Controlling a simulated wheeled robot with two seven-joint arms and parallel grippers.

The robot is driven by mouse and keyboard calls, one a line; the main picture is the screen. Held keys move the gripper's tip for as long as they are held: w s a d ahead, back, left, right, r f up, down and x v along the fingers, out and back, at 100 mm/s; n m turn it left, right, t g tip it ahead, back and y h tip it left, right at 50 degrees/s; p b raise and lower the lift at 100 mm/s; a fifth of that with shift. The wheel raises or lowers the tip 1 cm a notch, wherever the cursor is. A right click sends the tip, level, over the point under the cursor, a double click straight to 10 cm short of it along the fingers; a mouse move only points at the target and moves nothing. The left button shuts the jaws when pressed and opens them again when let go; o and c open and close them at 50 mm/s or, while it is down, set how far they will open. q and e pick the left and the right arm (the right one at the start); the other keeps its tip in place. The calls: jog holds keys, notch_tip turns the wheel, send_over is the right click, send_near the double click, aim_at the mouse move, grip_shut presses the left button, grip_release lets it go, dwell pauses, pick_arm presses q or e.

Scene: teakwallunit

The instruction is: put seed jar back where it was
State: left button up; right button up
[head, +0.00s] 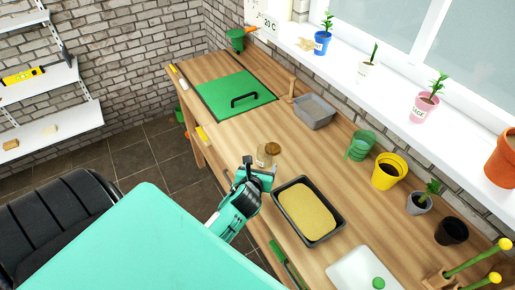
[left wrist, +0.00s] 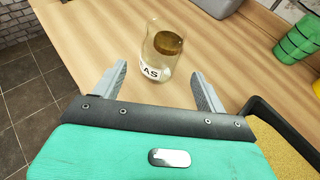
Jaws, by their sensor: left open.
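The seed jar (head: 267,155) is a clear glass jar with a brown-gold lid, standing on the wooden bench in front of my left gripper. In the left wrist view the jar (left wrist: 156,62) shows a white label with the letters "AS" readable. My left gripper (head: 264,171) is open, close to the jar. In the left wrist view the jar appears just beyond and between the open fingertips (left wrist: 158,80); I cannot tell whether either finger touches it. My right gripper is not in view.
A black tray of yellow-tan material (head: 308,210) lies right of my gripper. A grey bin (head: 314,112), green pots (head: 361,145) and a yellow pot (head: 389,171) stand along the back. A green lid or panel (head: 235,94) is at the far end. Bare bench surrounds the jar.

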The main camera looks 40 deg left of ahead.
pick_arm(q)
jog(key=shift+v, duration=1.95)
